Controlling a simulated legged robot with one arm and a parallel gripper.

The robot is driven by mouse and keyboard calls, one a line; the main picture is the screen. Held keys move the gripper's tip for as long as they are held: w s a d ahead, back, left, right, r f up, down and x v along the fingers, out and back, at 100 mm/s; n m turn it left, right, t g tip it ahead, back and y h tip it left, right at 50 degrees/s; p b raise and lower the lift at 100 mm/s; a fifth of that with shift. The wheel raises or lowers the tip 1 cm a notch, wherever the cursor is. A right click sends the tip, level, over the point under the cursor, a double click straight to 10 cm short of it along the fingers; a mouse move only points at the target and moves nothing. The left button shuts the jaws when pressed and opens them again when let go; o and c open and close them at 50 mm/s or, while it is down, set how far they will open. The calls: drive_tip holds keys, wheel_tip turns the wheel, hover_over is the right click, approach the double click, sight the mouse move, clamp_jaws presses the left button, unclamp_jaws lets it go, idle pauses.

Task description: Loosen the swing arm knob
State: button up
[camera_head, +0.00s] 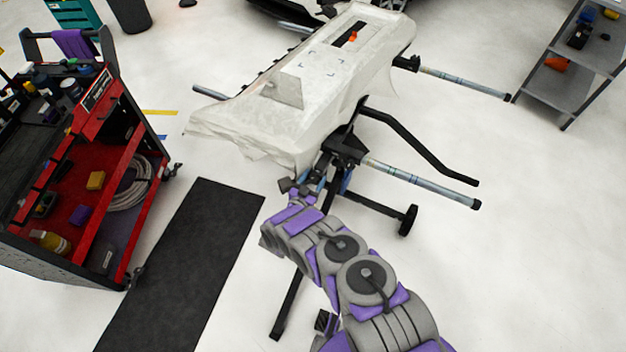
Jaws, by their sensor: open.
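A black stand on wheels holds a long part (300,85) draped in white wrap. Blue-grey bars (420,183) with black end caps stick out from the stand to the right. A black clamp joint (345,148) sits where the near bar meets the stand; a swing arm knob cannot be picked out clearly there. My gripper (290,186) is at the end of my grey and purple arm, just below the wrap's near edge and left of the joint. It is small in view and appears open, with nothing seen between its fingers. Whether it touches the stand cannot be told.
A red tool cart (110,190) stands at the left. A black mat (185,270) lies between it and the stand. A bent black bar (425,140) and a wheeled leg (408,220) reach right. A grey shelf (575,75) stands far right. Floor at lower right is clear.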

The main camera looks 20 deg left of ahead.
drive_tip(key=shift+c, duration=0.2)
drive_tip(key=c, duration=0.7)
drive_tip(key=shift+s+n, duration=0.1)
drive_tip(key=shift+n, duration=2)
drive_tip(key=o, duration=0.7)
drive_tip(key=shift+o, duration=0.2)
drive_tip(key=s+a, duration=0.2)
drive_tip(key=s, duration=1.5)
drive_tip(key=shift+s+p, duration=0.15)
drive_tip(key=shift+p, duration=0.25)
drive_tip(key=shift+a+f, duration=0.1)
